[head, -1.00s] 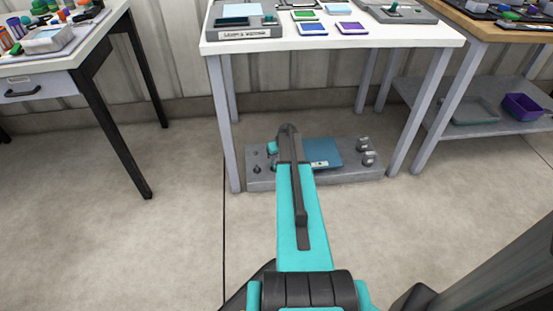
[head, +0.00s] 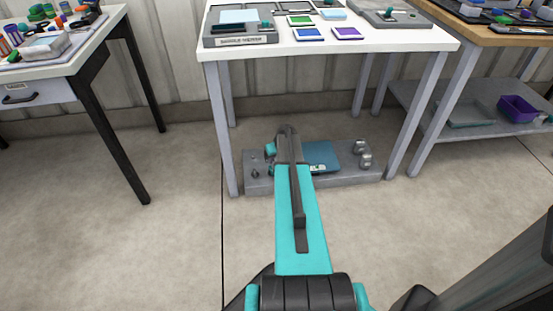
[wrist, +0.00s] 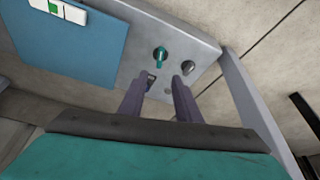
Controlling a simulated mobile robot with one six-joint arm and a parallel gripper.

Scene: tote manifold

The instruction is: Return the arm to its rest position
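My arm (head: 302,225), teal with a dark grey bar along its top, reaches forward from the bottom middle of the head view. Its far end overlaps a grey floor unit under the white table, and the gripper's tips cannot be made out there. In the wrist view my gripper (wrist: 159,97) shows two dark fingers standing apart with nothing between them but the view of the unit behind. The fingers point towards the end of the grey unit (wrist: 190,45), near its teal knob (wrist: 160,54). I cannot tell whether they touch it.
The white table (head: 400,39) stands over the unit (head: 350,177), carrying a viewer box (head: 240,41) and several coloured cards. A table (head: 85,55) is at left, a wooden-topped one with a lower shelf (head: 480,125) at right. A dark post (head: 500,265) is at lower right. Floor lies open between.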

